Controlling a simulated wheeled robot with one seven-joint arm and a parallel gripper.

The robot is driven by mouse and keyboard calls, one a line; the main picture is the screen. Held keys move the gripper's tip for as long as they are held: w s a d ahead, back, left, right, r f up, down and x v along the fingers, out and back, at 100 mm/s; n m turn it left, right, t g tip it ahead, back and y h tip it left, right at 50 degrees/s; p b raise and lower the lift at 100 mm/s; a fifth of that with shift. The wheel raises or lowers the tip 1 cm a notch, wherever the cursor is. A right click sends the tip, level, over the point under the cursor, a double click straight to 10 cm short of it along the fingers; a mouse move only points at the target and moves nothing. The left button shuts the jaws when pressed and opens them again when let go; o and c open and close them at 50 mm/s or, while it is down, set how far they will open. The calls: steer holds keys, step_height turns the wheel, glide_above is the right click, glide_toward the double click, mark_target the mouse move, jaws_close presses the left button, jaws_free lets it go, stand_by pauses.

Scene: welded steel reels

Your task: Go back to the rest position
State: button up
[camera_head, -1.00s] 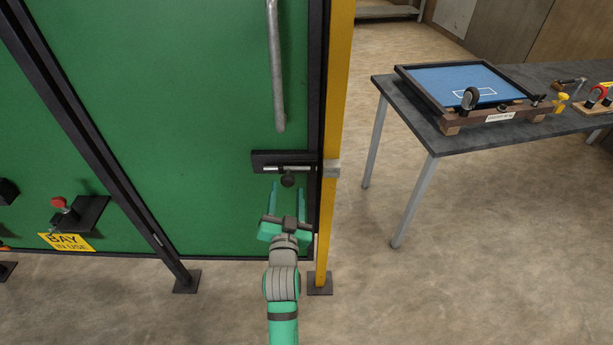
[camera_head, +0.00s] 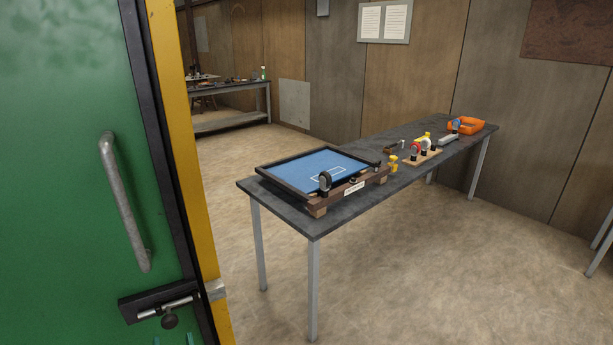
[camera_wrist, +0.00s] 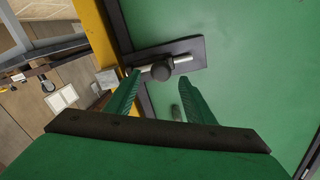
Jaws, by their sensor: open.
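My gripper (camera_wrist: 158,98) has two green fingers spread apart with nothing between them. In the wrist view it is just short of a bolt latch with a round dark knob (camera_wrist: 162,71), on a black plate (camera_wrist: 190,55) fixed to a green door (camera_wrist: 240,70). I cannot tell whether the fingers touch the knob. In the head view, only green fingertips (camera_head: 174,340) show at the bottom edge, below the same bolt latch (camera_head: 168,308). The bolt's rod reaches toward a metal bracket (camera_head: 214,289) on the yellow post (camera_head: 180,130).
A grey door handle (camera_head: 124,200) stands above the latch. Right of the post, a dark table (camera_head: 345,217) carries a framed blue board (camera_head: 318,169), a red-handled item (camera_head: 415,150) and an orange bin (camera_head: 466,126). Open floor (camera_head: 440,270) lies around it.

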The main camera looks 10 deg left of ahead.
steer(key=s+d+f+m+h, duration=0.1)
steer(key=s+d+f+h, duration=0.2)
steer(key=d, duration=0.4)
steer(key=s+d+f+t, duration=0.1)
steer(key=s+d+f, duration=0.3)
steer(key=d, duration=0.4)
steer(key=s+d+f+m+h, duration=0.1)
steer(key=s+d+f+h, duration=0.2)
steer(key=d, duration=0.4)
steer(key=s+d+r+h, duration=0.1)
steer(key=s+d+h, duration=0.3)
steer(key=s+d, duration=1)
steer(key=s, duration=0.4)
steer(key=shift+s+d+r+m+h, duration=0.15)
steer(key=shift+s+d+m+h, duration=0.15)
steer(key=shift+d+m, duration=0.1)
steer(key=c, duration=0.5)
steer(key=shift+o, duration=0.2)
steer(key=shift+w, duration=0.15)
